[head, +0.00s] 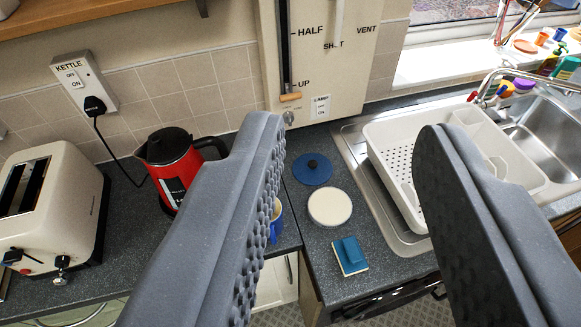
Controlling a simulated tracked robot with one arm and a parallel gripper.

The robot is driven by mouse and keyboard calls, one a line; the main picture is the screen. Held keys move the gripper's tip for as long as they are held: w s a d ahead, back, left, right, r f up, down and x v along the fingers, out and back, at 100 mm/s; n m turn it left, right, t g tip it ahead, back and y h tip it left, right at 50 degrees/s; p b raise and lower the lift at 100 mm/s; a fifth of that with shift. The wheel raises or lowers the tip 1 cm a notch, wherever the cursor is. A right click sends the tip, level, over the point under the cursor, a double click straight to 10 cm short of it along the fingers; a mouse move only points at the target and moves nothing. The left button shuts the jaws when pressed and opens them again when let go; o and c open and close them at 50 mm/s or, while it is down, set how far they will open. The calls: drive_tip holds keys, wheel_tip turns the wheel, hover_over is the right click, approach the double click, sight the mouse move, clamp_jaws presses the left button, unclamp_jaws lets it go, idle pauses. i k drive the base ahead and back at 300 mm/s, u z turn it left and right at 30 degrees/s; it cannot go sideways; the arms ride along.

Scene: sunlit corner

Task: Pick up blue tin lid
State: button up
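The lid shows in the gap between the fingers, nearer the left one, and is farther off than the fingertips. Nothing is held between the fingers.
A round white-topped item (330,207) and a blue sponge (350,255) lie near the lid. A blue mug (275,226) is partly hidden behind the left finger. A red kettle (168,160) and toaster (50,208) stand left. A white dish rack (393,150) and sink (545,135) are right.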

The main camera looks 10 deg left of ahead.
sight(310, 169)
drive_tip(key=u, duration=0.1)
drive_tip(key=i, duration=1)
drive_tip(key=z, duration=0.1)
